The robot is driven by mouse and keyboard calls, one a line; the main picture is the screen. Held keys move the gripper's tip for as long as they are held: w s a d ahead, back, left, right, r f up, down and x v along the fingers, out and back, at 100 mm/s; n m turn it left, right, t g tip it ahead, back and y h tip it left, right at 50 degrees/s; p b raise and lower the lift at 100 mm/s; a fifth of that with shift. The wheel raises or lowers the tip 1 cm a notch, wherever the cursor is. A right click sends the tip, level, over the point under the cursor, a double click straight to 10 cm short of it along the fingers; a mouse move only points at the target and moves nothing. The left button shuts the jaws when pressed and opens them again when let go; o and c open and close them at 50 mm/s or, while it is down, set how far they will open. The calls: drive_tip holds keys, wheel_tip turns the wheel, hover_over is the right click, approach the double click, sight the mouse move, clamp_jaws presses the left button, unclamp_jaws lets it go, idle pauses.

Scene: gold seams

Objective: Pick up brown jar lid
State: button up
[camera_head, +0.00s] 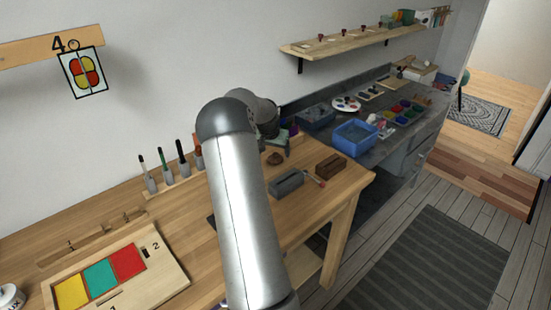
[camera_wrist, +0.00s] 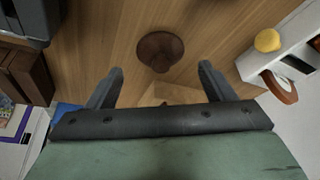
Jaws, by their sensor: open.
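The brown jar lid (camera_wrist: 160,50) lies on the wooden table in the wrist view, round and dark with a raised knob. It also shows in the head view (camera_head: 274,158), small, just right of my arm. My gripper (camera_wrist: 160,82) is open and empty, its two dark fingers apart. In the wrist view the lid appears beyond the fingertips, roughly centred between them, and neither finger touches it. In the head view my arm hides part of the table and most of my gripper.
A grey block-like box (camera_head: 287,183) and a brown box (camera_head: 331,165) stand right of the lid. Tools in holders (camera_head: 168,170) stand along the wall at left. A tray with coloured panels (camera_head: 118,272) lies front left. A blue bin (camera_head: 356,137) stands on the grey bench.

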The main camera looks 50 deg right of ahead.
sight(275, 153)
drive_tip(key=x, duration=0.3)
drive_tip(key=shift+d+f, duration=0.1)
drive_tip(key=shift+f, duration=0.05)
drive_tip(key=c, duration=1.1)
drive_tip(key=shift+o, duration=0.2)
